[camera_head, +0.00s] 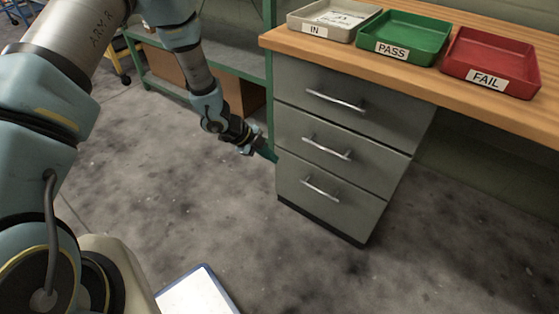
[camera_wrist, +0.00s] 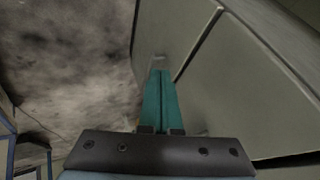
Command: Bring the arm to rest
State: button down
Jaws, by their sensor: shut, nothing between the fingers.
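My gripper (camera_head: 268,153) is at the end of my outstretched arm, low beside the left side of the grey drawer cabinet (camera_head: 348,95). In the wrist view its two teal fingers (camera_wrist: 160,100) lie together, shut and empty. The fingertips are close to the cabinet's grey surface (camera_wrist: 240,70); I cannot tell whether they touch it. The cabinet's drawers, each with a metal handle, all look closed.
A wooden bench top (camera_head: 420,72) carries a beige IN tray (camera_head: 313,30), a green PASS tray (camera_head: 390,50) and a red FAIL tray (camera_head: 485,80). A green shelf (camera_head: 165,86) stands behind my arm. A white, blue-edged panel (camera_head: 197,293) is low in front. Open concrete floor lies between.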

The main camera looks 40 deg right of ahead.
jog(key=w+a+r+n+t+y, duration=0.2)
jog(key=w+a+r+n+t, duration=0.45)
jog(key=w+a+r, duration=0.65)
jog(key=w+a+r+n+y, duration=0.2)
jog(key=a+r+n, duration=0.2)
jog(key=a+n, duration=0.45)
jog(key=w+a+r+n+y, duration=0.2)
jog(key=a+r+n, duration=0.3)
jog(key=a, duration=0.6)
jog(key=s+a+r+n+g+p, duration=0.1)
jog(key=s+a+r+n, duration=0.3)
jog(key=s+a+n, duration=0.15)
jog(key=s+a+r+n+g, duration=0.1)
jog(key=s+a+r+n, duration=0.2)
jog(key=s+a+n, duration=0.3)
notch_tip(320, 180, up, 22)
jog(key=p, duration=2.2)
jog(key=shift+s+f+m+y, duration=0.2)
jog(key=shift+f+m+y, duration=0.1)
jog(key=shift+m, duration=0.15)
